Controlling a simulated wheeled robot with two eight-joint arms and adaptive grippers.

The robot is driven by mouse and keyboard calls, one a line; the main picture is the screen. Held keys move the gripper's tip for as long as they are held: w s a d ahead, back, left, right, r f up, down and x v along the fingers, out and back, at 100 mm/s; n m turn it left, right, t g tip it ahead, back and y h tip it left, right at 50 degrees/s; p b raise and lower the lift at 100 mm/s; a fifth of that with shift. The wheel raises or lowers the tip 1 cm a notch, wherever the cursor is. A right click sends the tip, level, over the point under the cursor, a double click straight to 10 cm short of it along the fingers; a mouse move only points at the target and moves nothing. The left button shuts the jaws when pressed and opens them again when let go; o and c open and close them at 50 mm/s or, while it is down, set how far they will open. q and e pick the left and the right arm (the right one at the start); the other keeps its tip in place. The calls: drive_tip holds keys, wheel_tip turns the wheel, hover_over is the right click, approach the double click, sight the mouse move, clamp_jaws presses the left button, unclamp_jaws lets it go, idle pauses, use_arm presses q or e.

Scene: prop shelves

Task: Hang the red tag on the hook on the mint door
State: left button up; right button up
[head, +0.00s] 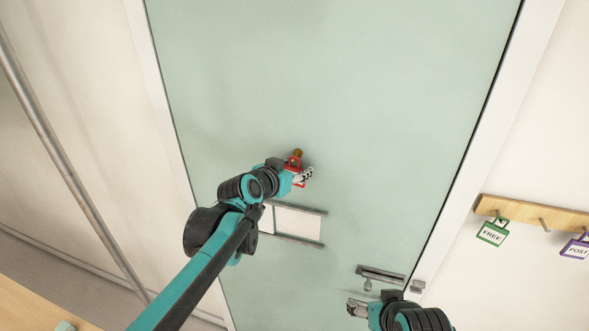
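The mint door (400,120) fills the middle of the head view. A small brass hook (297,153) is on it, just above my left gripper. The red tag (293,162) is at my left gripper (304,175), directly below the hook; the gripper covers much of it. The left gripper appears shut on the tag. I cannot tell whether the tag's loop is around the hook or only in front of it. My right gripper (357,307) is low in the view, apart from the tag; its finger gap is too small to read.
A white panel between metal rails (298,225) is below the hook. A metal latch (380,274) is above my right gripper. On the right wall, a wooden rail (530,213) holds a green tag (493,232) and a purple tag (576,248). The upper door is clear.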

use_arm(q)
drive_tip(key=o, duration=0.4)
drive_tip(key=v, duration=1.2)
drive_tip(key=s+a+f+n+g+y+b, duration=0.1)
drive_tip(key=s+a+f+b, duration=0.3)
drive_tip(key=f, duration=1.1)
drive_tip(key=s+a+f+n+g+y+b, duration=0.2)
drive_tip(key=s+a+f+b, duration=0.3)
drive_tip(key=f+b, duration=0.8)
drive_tip(key=s+a+f+n+g+y+b, duration=0.2)
drive_tip(key=s+f+b, duration=0.7)
drive_tip(key=f, duration=1)
drive_tip(key=shift+s+a+n+y, duration=0.15)
drive_tip(key=shift+s+a+y, duration=0.1)
drive_tip(key=shift+a, duration=0.4)
drive_tip(key=shift+s+a+n+y, duration=0.15)
drive_tip(key=shift+s+a, duration=0.1)
drive_tip(key=shift+a, duration=0.35)
